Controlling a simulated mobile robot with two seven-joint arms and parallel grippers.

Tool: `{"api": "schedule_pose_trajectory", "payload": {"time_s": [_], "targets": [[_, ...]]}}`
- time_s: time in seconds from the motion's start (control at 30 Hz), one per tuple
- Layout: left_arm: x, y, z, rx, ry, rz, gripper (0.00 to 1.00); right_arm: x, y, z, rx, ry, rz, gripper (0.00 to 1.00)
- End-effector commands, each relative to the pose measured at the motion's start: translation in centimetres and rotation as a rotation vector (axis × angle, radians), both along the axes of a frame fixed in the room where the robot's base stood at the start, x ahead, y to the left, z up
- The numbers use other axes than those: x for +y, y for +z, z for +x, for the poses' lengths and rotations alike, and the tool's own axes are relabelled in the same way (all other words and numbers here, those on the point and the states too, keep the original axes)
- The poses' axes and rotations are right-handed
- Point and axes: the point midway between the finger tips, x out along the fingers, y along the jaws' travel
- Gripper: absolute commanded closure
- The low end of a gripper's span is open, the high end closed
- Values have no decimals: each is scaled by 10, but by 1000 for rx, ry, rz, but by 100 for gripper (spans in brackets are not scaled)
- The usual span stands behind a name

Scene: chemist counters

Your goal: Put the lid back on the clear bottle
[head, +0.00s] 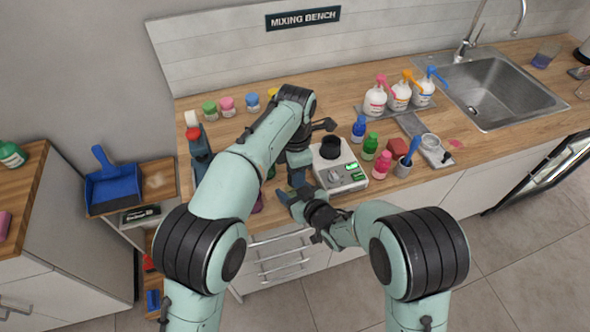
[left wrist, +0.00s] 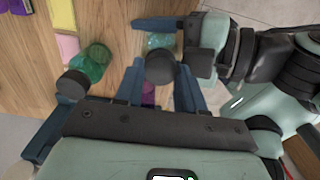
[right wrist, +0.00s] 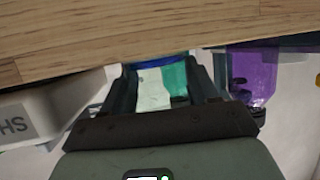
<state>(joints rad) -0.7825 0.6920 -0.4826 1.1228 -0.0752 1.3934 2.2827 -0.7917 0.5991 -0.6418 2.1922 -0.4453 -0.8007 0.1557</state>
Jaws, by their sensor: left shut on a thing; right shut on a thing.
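In the left wrist view my left gripper (left wrist: 159,78) is shut on a dark round lid (left wrist: 160,66). The clear bottle (left wrist: 160,41) shows just beyond the lid, with a teal tint. My right gripper (right wrist: 163,88) is shut on this bottle, which shows a pale label and teal part (right wrist: 174,82) in the right wrist view. In the head view my left gripper (head: 298,174) is close above my right gripper (head: 290,197), at the counter's front edge. The arms mostly hide bottle and lid there. I cannot tell whether the lid touches the bottle's mouth.
A scale (head: 340,172) stands just right of the grippers. A purple container (right wrist: 252,72) is beside the held bottle. Small coloured bottles (head: 369,146) stand farther right.

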Motion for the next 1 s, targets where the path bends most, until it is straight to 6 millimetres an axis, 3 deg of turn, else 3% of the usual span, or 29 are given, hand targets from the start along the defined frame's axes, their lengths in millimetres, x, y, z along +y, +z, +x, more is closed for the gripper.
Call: {"api": "schedule_pose_trajectory", "payload": {"time_s": [0.7, 0.83, 1.0], "targets": [[0, -1, 0, 0, -1723, -2, 98, 0, 0, 0, -1, 1, 0, 100], [0, -1, 0, 0, -1978, -1, 98, 0, 0, 0, -1, 1, 0, 100], [0, -1, 0, 2, -2150, -1, 98, 0, 0, 0, -1, 1, 0, 100]]}}
